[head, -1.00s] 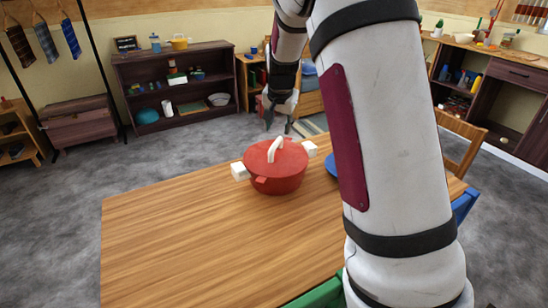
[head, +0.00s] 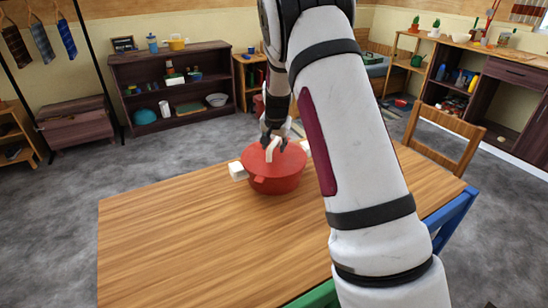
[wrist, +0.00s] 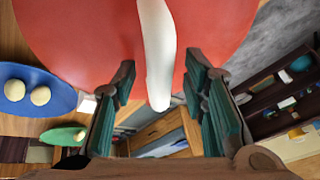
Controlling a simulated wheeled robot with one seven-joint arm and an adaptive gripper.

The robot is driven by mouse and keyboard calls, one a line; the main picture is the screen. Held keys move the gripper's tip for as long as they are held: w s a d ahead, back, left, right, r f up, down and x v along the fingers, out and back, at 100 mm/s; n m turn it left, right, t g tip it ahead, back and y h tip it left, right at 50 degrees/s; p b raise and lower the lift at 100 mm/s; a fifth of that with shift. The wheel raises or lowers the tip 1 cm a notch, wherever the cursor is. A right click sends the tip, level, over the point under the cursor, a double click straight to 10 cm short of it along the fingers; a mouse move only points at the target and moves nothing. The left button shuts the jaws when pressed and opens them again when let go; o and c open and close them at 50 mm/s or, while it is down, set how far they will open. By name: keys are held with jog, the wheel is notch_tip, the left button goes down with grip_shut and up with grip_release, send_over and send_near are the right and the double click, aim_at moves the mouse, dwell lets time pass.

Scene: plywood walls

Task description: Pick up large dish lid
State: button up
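The red dish lid (head: 254,157) sits on a red pot (head: 277,184) with white side handles, on the wooden table. Its upright white handle (head: 271,150) rises from the top. In the wrist view the lid (wrist: 75,30) fills the upper part, and its handle (wrist: 157,50) comes down between my fingers. My gripper (head: 275,141) is over the lid at its handle; in the wrist view my gripper (wrist: 160,82) is open, one finger on each side of the handle, with gaps showing. Whether the fingertips touch the lid I cannot tell.
A blue plate (wrist: 30,112) with two pale round things lies beside the pot in the wrist view, with a green item (wrist: 63,135) close by. The front left of the table (head: 170,240) is clear. Chairs (head: 440,140) stand at the right edge.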

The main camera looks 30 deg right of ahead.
grip_shut()
jog(key=shift+r, duration=0.2)
